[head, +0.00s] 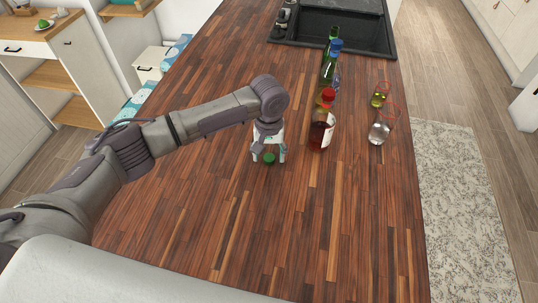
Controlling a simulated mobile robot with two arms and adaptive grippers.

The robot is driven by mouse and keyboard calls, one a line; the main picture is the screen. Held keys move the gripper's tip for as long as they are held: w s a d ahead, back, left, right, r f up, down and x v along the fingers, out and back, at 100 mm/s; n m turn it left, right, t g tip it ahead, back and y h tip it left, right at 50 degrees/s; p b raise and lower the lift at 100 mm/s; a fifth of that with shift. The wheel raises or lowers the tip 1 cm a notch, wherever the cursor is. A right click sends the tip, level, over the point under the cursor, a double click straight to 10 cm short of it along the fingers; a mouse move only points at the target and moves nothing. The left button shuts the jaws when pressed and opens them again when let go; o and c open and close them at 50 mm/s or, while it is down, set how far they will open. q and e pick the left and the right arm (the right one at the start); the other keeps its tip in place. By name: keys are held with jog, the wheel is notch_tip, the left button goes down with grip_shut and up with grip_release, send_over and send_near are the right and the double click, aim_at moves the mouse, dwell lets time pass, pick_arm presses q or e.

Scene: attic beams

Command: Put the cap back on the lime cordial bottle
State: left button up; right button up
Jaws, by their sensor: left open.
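A small green cap (269,158) lies on the wooden counter. My left gripper (268,156) points down over it, open, with its fingers on either side of the cap; I cannot tell whether they touch it. Green bottle glass (327,70) stands upright farther back in a row of bottles. Overlap in the row hides which neck is bare, and no label shows which bottle is the lime cordial. My right gripper is out of view.
An amber bottle with a red cap (321,130) stands right of my left gripper. A blue-capped bottle (336,46) is behind it. Two small glass items (379,132) stand near the right edge. A black sink (345,30) is at the back. The near counter is clear.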

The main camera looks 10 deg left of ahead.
aim_at(269, 153)
pick_arm(q)
jog(key=shift+f, duration=0.15)
jog(key=c, duration=0.8)
jog(key=shift+r, duration=0.55)
jog(key=r+b, duration=0.1)
jog(key=w+r+b, duration=0.1)
jog(key=r, duration=0.1)
jog(key=shift+w+a+r, duration=0.1)
jog(key=shift+r, duration=0.1)
jog(key=w+a+r+b, duration=0.2)
jog(key=w+r, duration=0.4)
jog(key=w, duration=0.4)
jog(key=shift+w+a+r+b, duration=0.15)
jog(key=shift+a+r+b, duration=0.15)
jog(key=shift+b, duration=0.45)
